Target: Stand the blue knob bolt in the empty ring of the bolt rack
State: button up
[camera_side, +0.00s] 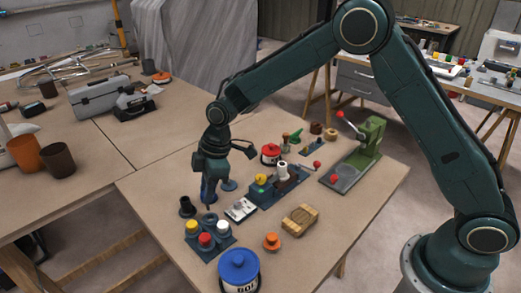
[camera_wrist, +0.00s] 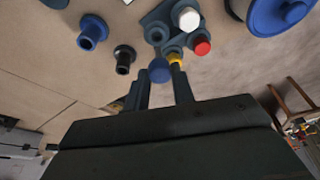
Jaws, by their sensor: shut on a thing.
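My gripper (camera_wrist: 161,88) is shut on the blue knob bolt (camera_wrist: 160,70), whose round blue top shows between the fingertips in the wrist view. In the side view my gripper (camera_side: 208,190) points down just behind the bolt rack (camera_side: 208,248); the bolt is hard to separate from the fingers there. The rack holds a yellow knob (camera_side: 192,226), a white knob (camera_side: 204,240) and a red knob (camera_side: 222,226). An open ring (camera_wrist: 157,33) of the rack shows in the wrist view. I cannot tell whether the bolt touches the rack.
A black flanged piece (camera_side: 187,207) stands left of the gripper, and a blue flanged piece (camera_wrist: 92,32) is close by. A blue-lidded pot (camera_side: 238,268) stands in front of the rack.

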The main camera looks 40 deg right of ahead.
jog(key=shift+f, duration=0.1)
jog(key=shift+f, duration=2.75)
jog(key=shift+f, duration=0.6)
jog(key=o, duration=0.7)
jog(key=shift+d+r, duration=0.1)
jog(key=shift+r, duration=0.05)
jog(key=v, duration=1)
jog(key=shift+d+r, duration=0.15)
jog(key=shift+r, duration=0.2)
dwell(0.7)
